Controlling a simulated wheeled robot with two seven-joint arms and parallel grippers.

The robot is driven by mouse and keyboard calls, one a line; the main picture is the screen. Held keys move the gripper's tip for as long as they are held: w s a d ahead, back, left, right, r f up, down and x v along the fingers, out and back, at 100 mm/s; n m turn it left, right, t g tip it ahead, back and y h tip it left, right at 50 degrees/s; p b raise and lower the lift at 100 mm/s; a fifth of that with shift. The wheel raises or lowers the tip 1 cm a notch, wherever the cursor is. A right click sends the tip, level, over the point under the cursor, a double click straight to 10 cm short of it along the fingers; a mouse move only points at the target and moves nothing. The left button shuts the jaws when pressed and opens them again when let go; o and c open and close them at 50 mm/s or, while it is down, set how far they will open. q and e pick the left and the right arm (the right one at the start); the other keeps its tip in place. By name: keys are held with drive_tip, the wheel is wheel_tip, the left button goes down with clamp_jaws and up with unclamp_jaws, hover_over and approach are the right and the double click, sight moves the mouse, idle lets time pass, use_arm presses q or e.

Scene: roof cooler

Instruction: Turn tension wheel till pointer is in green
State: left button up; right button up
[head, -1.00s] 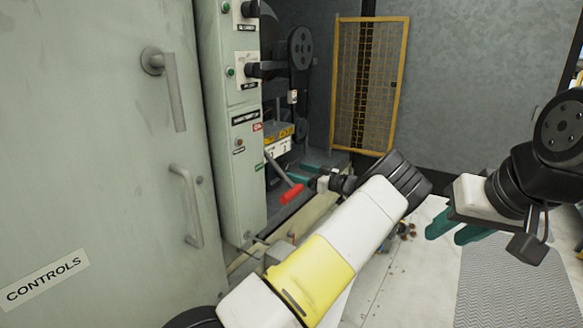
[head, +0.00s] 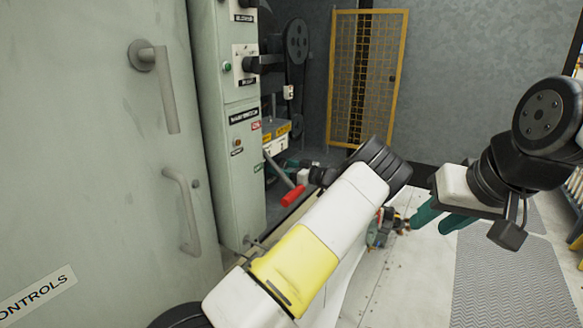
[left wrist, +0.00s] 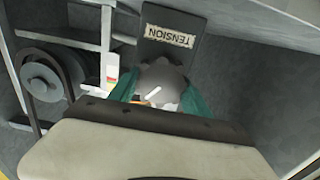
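In the left wrist view a dark plate with an upside-down TENSION label (left wrist: 170,37) stands above a round grey wheel (left wrist: 165,75). A small indicator (left wrist: 112,68) with red and green bands is left of the wheel; no pointer position is readable. The teal fingers of my left gripper (left wrist: 158,90) lie on both sides of the wheel; contact is unclear. In the head view my left gripper (head: 283,164) is small and partly hidden near the machine.
A red-handled lever (head: 292,195) sticks out close below my left gripper. A green-grey switch panel (head: 235,130) and cabinet (head: 100,140) stand on the left. A yellow mesh guard (head: 365,75) is at the back. A grey mat (head: 500,280) lies on the right floor.

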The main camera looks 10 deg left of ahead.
use_arm(q)
drive_tip(key=shift+c, duration=0.5)
drive_tip(key=shift+m, duration=0.4)
drive_tip(key=m, duration=0.5)
drive_tip(key=shift+w+d+m, duration=0.1)
drive_tip(key=shift+w+m, duration=0.05)
drive_tip(key=shift+m, duration=0.25)
drive_tip(key=m, duration=0.6)
drive_tip(key=shift+w+f, duration=0.1)
drive_tip(key=shift+f, duration=0.1)
drive_tip(key=m, duration=0.6)
drive_tip(key=shift+f+m, duration=0.15)
drive_tip(key=shift+m, duration=0.15)
drive_tip(key=m, duration=0.6)
drive_tip(key=shift+f+m, duration=0.2)
drive_tip(key=shift+m, duration=0.1)
drive_tip(key=shift+d, duration=0.1)
